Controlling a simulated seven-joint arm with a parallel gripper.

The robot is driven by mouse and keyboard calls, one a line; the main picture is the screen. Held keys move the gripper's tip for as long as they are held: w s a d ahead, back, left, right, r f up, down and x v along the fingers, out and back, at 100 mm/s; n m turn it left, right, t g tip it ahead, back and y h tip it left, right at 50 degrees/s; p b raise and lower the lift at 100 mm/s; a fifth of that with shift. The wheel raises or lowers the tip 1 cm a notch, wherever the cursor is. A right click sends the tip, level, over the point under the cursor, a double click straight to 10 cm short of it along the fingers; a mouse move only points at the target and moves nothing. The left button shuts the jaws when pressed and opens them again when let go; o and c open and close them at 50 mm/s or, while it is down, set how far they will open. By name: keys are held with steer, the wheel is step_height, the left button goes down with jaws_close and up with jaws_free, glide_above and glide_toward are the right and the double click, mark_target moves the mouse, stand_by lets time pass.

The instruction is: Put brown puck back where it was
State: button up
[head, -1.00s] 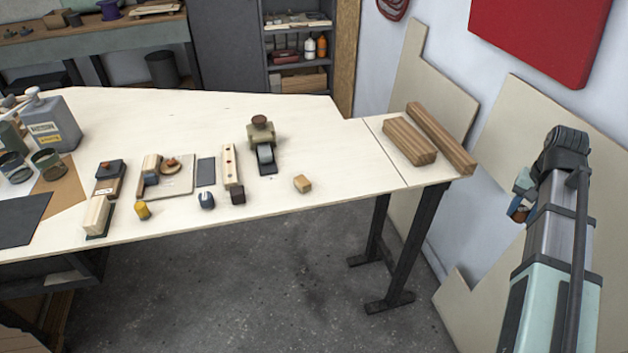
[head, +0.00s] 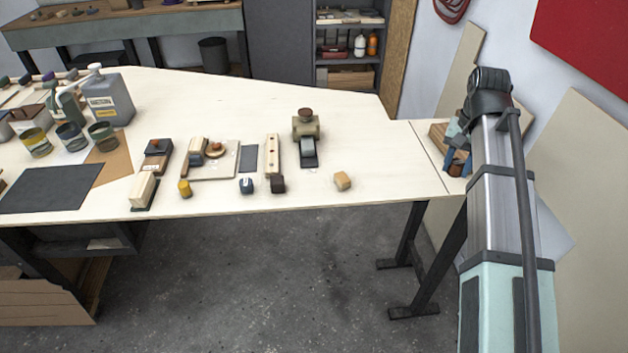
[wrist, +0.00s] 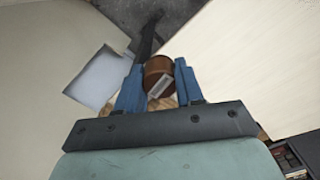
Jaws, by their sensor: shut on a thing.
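My gripper (wrist: 160,88) is shut on a brown puck (wrist: 157,68), which sits between its two blue fingers in the wrist view. A light grey patch shows on the puck's side. In the head view the gripper (head: 457,158) is at the right end of the table, in front of the timber blocks. The held puck (head: 456,170) shows small and dark brown below the fingers. Its height above the table cannot be told.
The pale table (head: 370,140) has a bare stretch right of the clamp-like tool (head: 307,140). A small wooden block (head: 342,181) lies near the front edge. Timber blocks (head: 438,131) lie partly hidden behind my gripper. Several tools, cans and a grey jug (head: 108,100) stand at left.

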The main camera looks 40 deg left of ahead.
steer(key=s+a+n, duration=0.2)
steer(key=s+a, duration=0.4)
steer(key=a, duration=0.5)
steer(key=s+a+n, duration=0.2)
steer(key=s+a, duration=0.4)
steer(key=a, duration=0.4)
steer(key=n, duration=1.2)
glide_above(218, 193)
steer(key=shift+s+f, duration=0.1)
steer(key=shift+f, duration=4.25)
steer(key=shift+f, duration=0.15)
steer(key=o, duration=1.1)
